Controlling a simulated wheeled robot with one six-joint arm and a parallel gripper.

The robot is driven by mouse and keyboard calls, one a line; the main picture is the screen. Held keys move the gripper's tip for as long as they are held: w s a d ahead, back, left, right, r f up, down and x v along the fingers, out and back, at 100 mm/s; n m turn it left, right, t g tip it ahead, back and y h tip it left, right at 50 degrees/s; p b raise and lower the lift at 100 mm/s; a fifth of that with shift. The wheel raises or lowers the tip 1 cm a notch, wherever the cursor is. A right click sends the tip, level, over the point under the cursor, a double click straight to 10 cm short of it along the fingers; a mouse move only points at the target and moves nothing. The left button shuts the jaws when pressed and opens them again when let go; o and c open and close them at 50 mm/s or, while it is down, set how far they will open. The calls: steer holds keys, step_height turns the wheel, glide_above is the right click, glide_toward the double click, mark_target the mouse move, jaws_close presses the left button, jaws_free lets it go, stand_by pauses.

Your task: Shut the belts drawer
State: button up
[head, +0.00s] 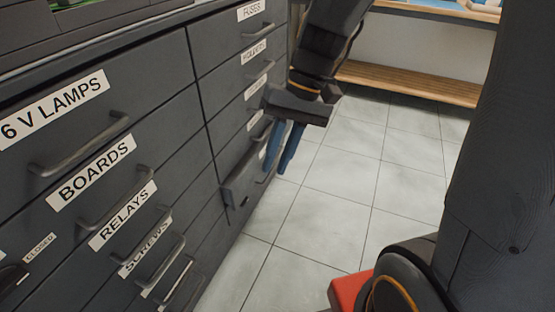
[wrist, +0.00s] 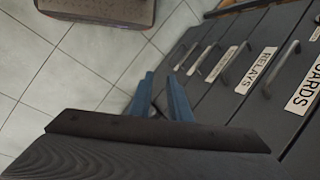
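In the head view, one low drawer (head: 236,190) in the right column of the grey cabinet stands out from the cabinet front. I cannot read a label on it, so I cannot confirm it is the belts drawer. My gripper (head: 274,171) hangs with its blue fingers pointing down, in front of the right column and close to this drawer. The fingers are apart with nothing between them. I cannot tell whether they touch the drawer or its handle. The wrist view also shows the two separated fingers of my gripper (wrist: 160,77).
The left column has drawers labelled 6 V LAMPS (head: 55,108), BOARDS (head: 92,180), RELAYS (head: 124,215) and SCREWS (head: 147,245), with protruding bar handles. A wooden shelf (head: 410,83) stands at the back. The tiled floor (head: 330,200) right of the cabinet is clear.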

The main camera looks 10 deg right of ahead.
steer(key=w+f+m+y+b, duration=0.2)
steer(key=w+f+y+b, duration=0.25)
steer(key=w+f, duration=0.55)
steer(key=m+t+y+b, duration=0.4)
steer(key=m+t+b, duration=0.1)
steer(key=t+b, duration=0.6)
glide_toward(278, 155)
steer(key=w+a+f, duration=0.1)
steer(key=w+a, duration=0.1)
steer(key=b+x, duration=0.2)
steer(key=x, duration=0.5)
steer(key=shift+s+a+f, duration=0.1)
steer(key=shift+a+f, duration=0.05)
steer(key=shift+a, duration=0.05)
jaws_close()
